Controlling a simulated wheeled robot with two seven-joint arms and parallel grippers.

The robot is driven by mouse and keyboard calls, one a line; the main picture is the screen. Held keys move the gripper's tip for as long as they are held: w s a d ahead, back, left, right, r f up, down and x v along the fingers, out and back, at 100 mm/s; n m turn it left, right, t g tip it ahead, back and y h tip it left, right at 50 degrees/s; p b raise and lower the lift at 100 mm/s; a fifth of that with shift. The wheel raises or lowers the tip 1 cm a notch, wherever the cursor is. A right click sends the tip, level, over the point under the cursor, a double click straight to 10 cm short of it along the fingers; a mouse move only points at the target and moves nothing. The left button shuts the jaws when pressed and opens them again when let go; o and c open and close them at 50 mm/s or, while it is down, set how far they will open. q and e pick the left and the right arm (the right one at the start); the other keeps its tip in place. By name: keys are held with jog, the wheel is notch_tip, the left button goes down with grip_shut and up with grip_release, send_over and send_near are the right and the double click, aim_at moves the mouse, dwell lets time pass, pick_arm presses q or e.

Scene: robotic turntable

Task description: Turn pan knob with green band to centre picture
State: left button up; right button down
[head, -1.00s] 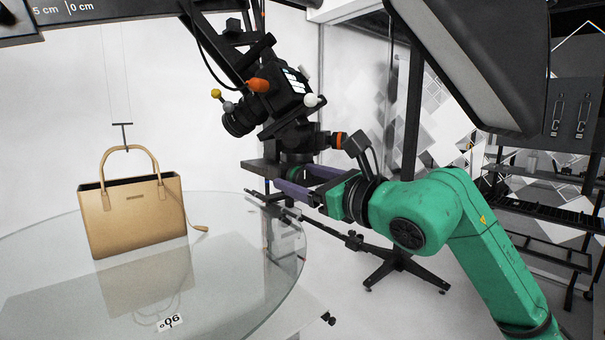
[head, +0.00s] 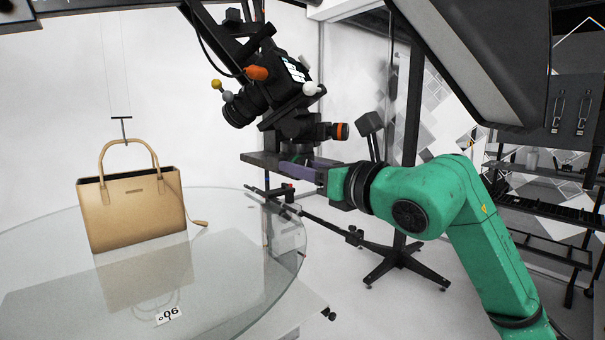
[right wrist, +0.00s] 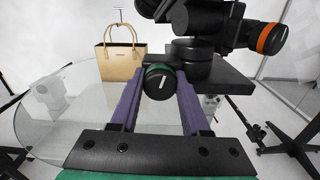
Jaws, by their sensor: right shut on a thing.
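The pan knob (right wrist: 160,85) is black with a green band and sits at the front of the camera's mount in the right wrist view. My right gripper (right wrist: 160,77) has its two purple fingers on either side of the knob and is shut on it. In the head view my right gripper (head: 291,168) reaches the mount from the right, and the knob is largely hidden. The camera (head: 268,90) sits above, its lens pointing left and down towards the tan handbag (head: 135,212). My left gripper is out of view.
The handbag stands on a round glass turntable (head: 235,270). A black platform (right wrist: 232,78) lies under the mount. A knob with an orange band (head: 341,130) sticks out to the right above my fingers. A black stand (head: 398,262) stands behind my right arm.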

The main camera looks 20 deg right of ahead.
jog(key=m+b, duration=0.1)
jog(key=m, duration=0.2)
jog(key=shift+f, duration=0.15)
jog(key=shift+m+b, duration=0.5)
jog(key=shift+m, duration=1)
jog(key=shift+c, duration=1.9)
grip_release()
